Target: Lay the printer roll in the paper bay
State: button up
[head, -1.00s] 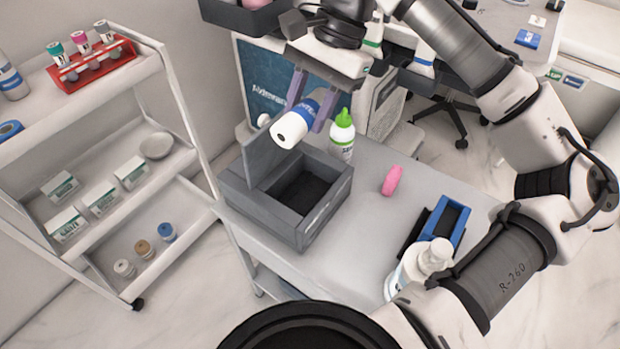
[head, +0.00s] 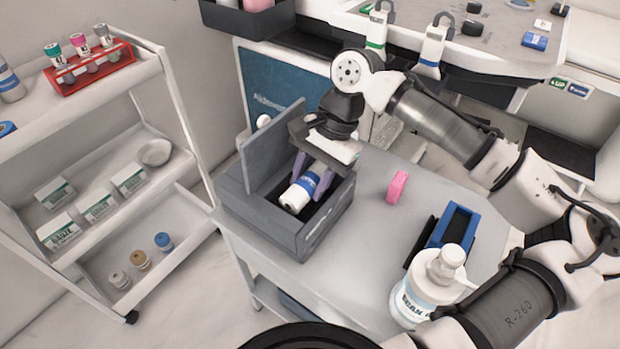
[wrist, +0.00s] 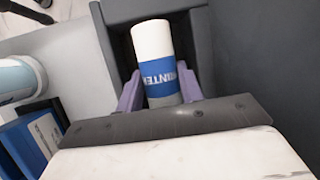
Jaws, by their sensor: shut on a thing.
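The printer roll (head: 297,193) is a white cylinder with a blue printed band. It also shows in the wrist view (wrist: 153,45), where its far end points away from me. My gripper (head: 309,177) is shut on the roll, with one purple finger on each side; the fingers show in the wrist view (wrist: 159,92) too. The paper bay (head: 262,210) is the dark grey open box on the trolley top, with its lid (head: 272,150) standing up at the left. The roll is inside the bay's opening, lying lengthwise. I cannot tell whether it touches the floor of the bay.
A pink block (head: 397,187), a blue tray (head: 452,226) and a white pump bottle (head: 432,285) stand on the trolley top (head: 366,232) right of the bay. A white shelf cart (head: 180,160) with boxes and vials stands at the left.

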jog(key=shift+f, duration=0.25)
jog(key=shift+f, duration=0.25)
jog(key=o, duration=1.1)
jog(key=shift+o, duration=0.2)
jog(key=shift+r, duration=0.1)
jog(key=shift+r, duration=0.35)
jog(key=p+v, duration=0.2)
jog(key=v, duration=1)
jog(key=shift+r+p, duration=0.15)
jog(key=shift+p, duration=0.15)
